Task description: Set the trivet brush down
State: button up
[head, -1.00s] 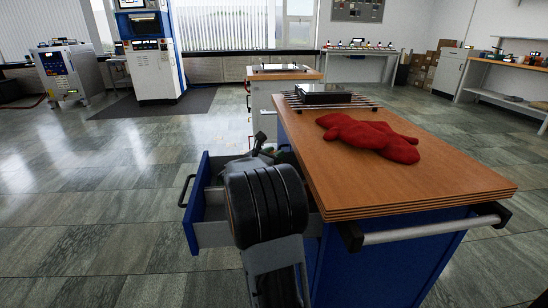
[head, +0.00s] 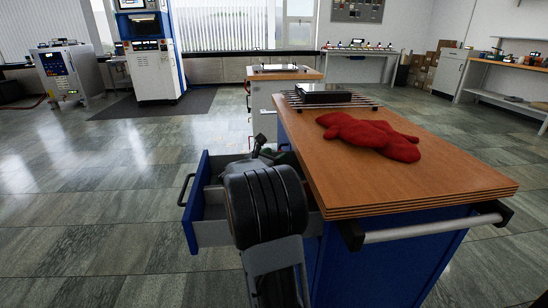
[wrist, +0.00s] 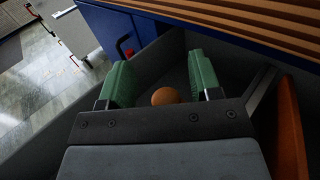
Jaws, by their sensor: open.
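My gripper (wrist: 160,84) has two green-padded fingers, spread apart and pointing down into the open drawer (head: 213,233). A round orange-brown end (wrist: 165,96), which may be part of the trivet brush, shows between the fingers in the wrist view, with gaps on both sides. The rest of it is hidden behind the gripper body. In the head view my arm covers most of the drawer's inside, and no brush can be made out there.
The drawer sticks out from a blue cabinet with a wooden top (head: 410,190). On the top lie red mitts (head: 370,135) and a slatted rack (head: 350,102) bearing a dark block (head: 323,94). An orange piece (wrist: 289,125) stands at the right in the wrist view. The front of the top is clear.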

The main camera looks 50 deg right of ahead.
jog(key=shift+r, duration=0.35)
jog(key=shift+r+p, duration=0.55)
jog(key=shift+p, duration=0.1)
jog(key=a+p, duration=0.1)
jog(key=a, duration=0.6)
jog(key=shift+s+a+f+p, duration=0.25)
jog(key=shift+s+p, duration=0.05)
jog(key=shift+p, duration=0.05)
jog(key=shift+r, duration=0.1)
